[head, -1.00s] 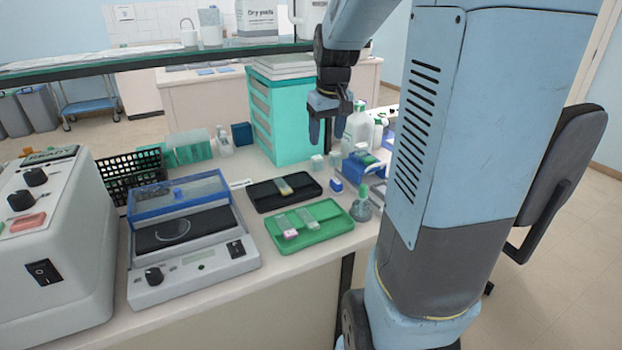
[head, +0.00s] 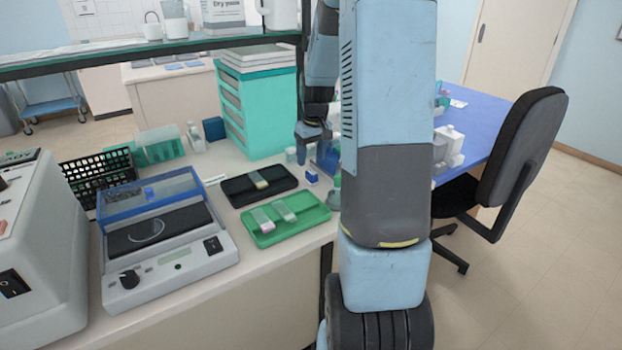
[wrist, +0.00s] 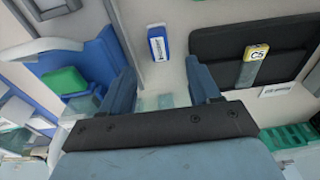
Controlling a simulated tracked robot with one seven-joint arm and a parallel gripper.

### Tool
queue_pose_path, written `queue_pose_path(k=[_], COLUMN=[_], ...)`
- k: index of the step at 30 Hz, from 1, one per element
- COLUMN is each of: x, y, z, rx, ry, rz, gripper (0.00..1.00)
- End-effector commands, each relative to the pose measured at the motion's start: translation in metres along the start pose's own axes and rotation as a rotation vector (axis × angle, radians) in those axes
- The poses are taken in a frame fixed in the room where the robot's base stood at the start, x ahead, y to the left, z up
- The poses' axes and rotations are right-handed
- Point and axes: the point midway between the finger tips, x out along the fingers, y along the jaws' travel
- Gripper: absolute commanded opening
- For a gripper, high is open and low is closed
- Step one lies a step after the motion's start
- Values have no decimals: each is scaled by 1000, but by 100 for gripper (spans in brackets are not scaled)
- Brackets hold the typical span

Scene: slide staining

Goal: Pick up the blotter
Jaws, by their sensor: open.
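No thing in view is clearly marked as the blotter, so I cannot tell for sure which it is. A small blue block with a white label (wrist: 157,45) lies on the bench, beyond and between my fingertips in the wrist view. It also shows in the head view (head: 312,176), right of the black tray. My gripper (wrist: 163,78) is open with nothing between its fingers. In the head view my gripper (head: 313,145) hangs above the bench, right of the teal drawer unit, partly hidden by my arm.
A black tray (head: 238,193) holds a slide labelled C5 (wrist: 250,72). A green tray (head: 305,222) with slides lies in front. The teal drawer unit (head: 262,110) stands close behind. A blue holder (wrist: 100,52) with a green piece is left of my gripper in the wrist view.

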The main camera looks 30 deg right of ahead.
Motion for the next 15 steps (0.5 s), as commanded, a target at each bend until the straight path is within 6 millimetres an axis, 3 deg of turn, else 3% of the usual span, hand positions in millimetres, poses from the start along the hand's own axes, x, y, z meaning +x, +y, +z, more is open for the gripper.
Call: queue_pose_path(k=[8, 15], x=[18, 49], y=[0, -1], z=[1, 9], rx=[0, 0], ry=[1, -2], rz=[0, -2], gripper=[62, 62])
